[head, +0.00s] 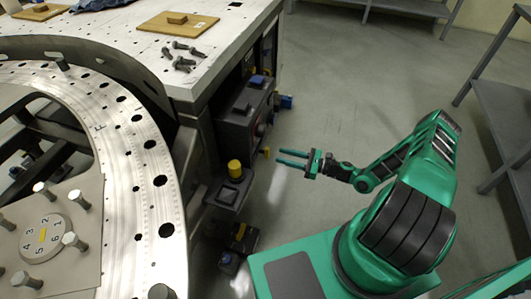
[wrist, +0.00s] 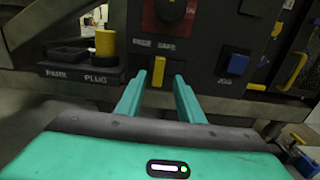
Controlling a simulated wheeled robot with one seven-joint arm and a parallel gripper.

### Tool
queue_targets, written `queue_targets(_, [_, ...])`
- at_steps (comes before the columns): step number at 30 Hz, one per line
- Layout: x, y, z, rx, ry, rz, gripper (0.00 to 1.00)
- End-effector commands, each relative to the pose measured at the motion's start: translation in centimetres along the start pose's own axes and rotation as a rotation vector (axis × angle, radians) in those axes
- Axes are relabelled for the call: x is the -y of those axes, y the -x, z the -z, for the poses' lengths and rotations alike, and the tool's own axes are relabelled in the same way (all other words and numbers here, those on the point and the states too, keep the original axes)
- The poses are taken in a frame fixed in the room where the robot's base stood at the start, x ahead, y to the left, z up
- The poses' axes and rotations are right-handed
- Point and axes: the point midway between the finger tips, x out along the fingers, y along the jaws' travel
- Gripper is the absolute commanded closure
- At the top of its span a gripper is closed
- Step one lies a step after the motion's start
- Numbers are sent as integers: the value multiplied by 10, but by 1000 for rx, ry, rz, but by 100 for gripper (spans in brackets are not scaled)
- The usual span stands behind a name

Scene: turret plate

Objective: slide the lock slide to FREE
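A small upright yellow tab (wrist: 158,71), which looks like the lock slide's handle, sticks out of the dark control box (wrist: 205,75). It also shows in the head view (head: 266,153). Two small white labels (wrist: 154,44) sit above it, too blurred to read surely; the tab is below them, nearer the right one. My gripper (wrist: 160,82) is open and empty, with the tab framed between its two green fingers. In the head view my gripper (head: 279,158) points left at the box, its tips just short of the tab. I cannot tell whether they overlap it in depth.
A yellow cylinder (wrist: 105,42) stands on a ledge labelled PARK and PLUG, left of the tab. A blue block (wrist: 237,65) and a yellow handle (wrist: 292,72) are to the right. The metal ring (head: 150,190) is at left. The floor around my arm is clear.

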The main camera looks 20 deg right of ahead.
Motion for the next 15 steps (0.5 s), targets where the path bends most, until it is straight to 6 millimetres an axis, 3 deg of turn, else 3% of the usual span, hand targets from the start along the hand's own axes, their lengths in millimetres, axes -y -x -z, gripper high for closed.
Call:
queue_targets(9, [-1, -56, 0, 0, 1, -3, 66])
queue_targets(15, [0, -76, 0, -1, 1, -2, 66])
